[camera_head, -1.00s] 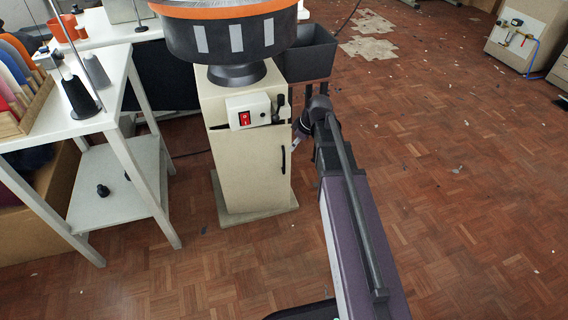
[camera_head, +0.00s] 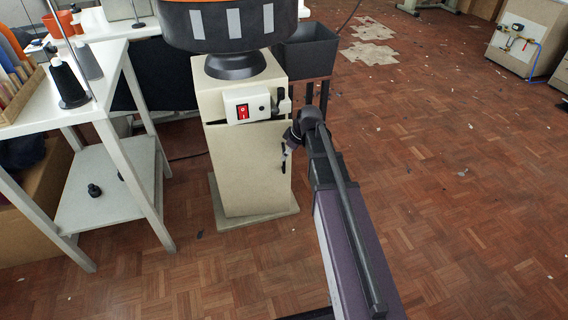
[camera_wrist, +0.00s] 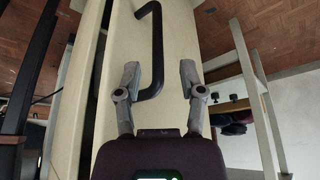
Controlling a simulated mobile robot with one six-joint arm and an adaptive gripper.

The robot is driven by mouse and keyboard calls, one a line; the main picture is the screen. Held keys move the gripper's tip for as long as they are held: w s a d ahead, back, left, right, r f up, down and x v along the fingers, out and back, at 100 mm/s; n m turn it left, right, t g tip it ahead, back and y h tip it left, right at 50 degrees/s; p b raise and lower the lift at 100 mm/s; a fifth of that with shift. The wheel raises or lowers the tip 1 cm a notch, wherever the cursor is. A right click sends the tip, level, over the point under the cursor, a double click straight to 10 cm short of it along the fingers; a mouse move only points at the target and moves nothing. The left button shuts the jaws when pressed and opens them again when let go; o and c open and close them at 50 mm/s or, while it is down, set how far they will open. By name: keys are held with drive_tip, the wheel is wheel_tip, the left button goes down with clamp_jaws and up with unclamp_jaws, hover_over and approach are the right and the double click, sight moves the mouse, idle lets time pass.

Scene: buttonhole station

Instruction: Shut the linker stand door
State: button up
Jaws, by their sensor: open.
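The linker stand (camera_head: 208,100) is a cream cabinet beneath the round linker head, with a control box and red switch near its top. Its door (camera_head: 245,170) is a cream front panel; it also shows in the wrist view (camera_wrist: 178,45). A dark slit runs along the door's left side in the wrist view, so it looks slightly ajar. The black bar handle (camera_wrist: 157,45) is upright on the door. My gripper (camera_wrist: 159,70) is open, with the handle's lower end between its fingers. I cannot tell whether they touch. In the head view my gripper (camera_head: 285,160) is partly hidden.
A white table (camera_head: 125,45) with thread cones and a lower shelf stands left of the stand. A black bin (camera_head: 306,45) is behind it on the right. The parquet floor (camera_head: 450,190) to the right is mostly clear.

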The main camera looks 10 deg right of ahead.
sight(284, 173)
drive_tip(key=shift+b+x, duration=1.5)
drive_tip(key=shift+x, duration=0.45)
clamp_jaws()
